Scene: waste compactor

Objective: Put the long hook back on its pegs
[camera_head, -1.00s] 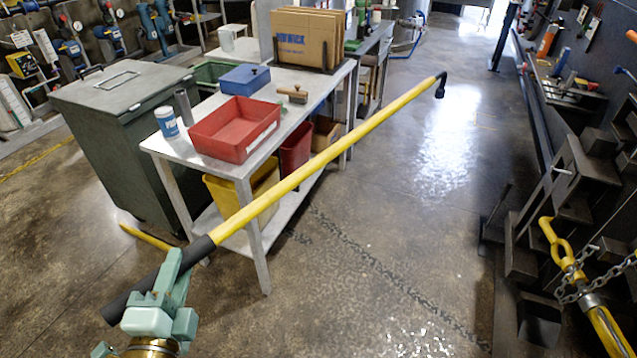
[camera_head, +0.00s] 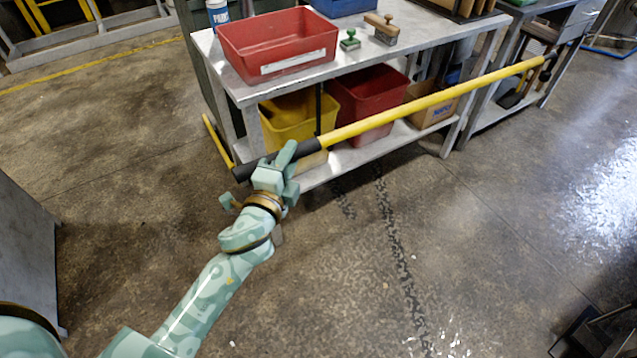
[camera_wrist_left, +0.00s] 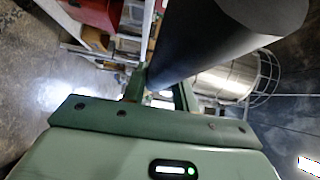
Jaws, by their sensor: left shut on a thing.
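The long hook (camera_head: 430,101) is a yellow pole with a black grip at its near end and a small dark tip at its far right end. My left gripper (camera_head: 282,163) is shut on the black grip and holds the pole slanting up to the right, in front of the metal table in the picture. The black grip (camera_wrist_left: 205,40) fills the upper part of the left wrist view, between the gripper's fingers (camera_wrist_left: 160,92). The pegs are not in view. My right gripper is not in view.
The metal table (camera_head: 385,57) carries a red tray (camera_head: 280,45), a blue bin and a stamp (camera_head: 380,25). A yellow bin (camera_head: 290,118) and a red bin (camera_head: 368,95) stand on its lower shelf. A grey panel (camera_head: 25,235) stands at left. The floor at front is open.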

